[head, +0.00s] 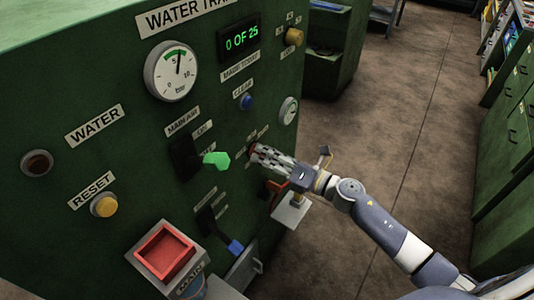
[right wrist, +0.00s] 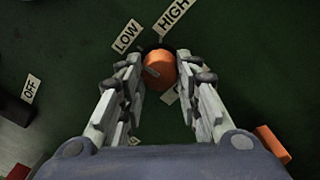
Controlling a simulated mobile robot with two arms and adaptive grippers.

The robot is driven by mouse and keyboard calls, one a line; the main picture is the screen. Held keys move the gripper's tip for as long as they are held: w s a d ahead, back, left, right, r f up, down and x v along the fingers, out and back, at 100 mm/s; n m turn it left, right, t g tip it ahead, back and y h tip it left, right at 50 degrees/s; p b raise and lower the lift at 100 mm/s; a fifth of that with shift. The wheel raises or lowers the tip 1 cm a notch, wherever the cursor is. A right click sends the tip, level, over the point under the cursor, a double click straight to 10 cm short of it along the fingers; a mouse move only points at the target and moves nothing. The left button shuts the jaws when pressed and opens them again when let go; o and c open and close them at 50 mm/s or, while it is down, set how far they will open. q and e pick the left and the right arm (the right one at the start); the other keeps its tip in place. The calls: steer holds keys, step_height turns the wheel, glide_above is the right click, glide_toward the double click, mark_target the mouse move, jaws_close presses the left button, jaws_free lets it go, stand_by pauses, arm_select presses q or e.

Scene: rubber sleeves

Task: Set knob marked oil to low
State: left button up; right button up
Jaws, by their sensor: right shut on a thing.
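The orange knob (right wrist: 160,70) sits on the green panel in the right wrist view, below the LOW label (right wrist: 127,36) and the HIGH label (right wrist: 172,16). A small grey mark shows on its left side; I cannot tell exactly which label it points to. My right gripper (head: 257,153) is at the panel's lower right in the head view, its fingers shut on the orange knob. In the right wrist view the fingers stand on both sides of the knob. The knob's name label is not readable. My left gripper is in neither view.
A red-topped box (head: 165,252) juts out at the lower front. Brown floor (head: 395,120) lies open to the right.

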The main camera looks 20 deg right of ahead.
steer(key=shift+m, duration=0.5)
steer(key=o, duration=1.1)
steer(key=v, duration=1.2)
steer(key=shift+d, duration=0.1)
steer(key=shift+w, duration=0.1)
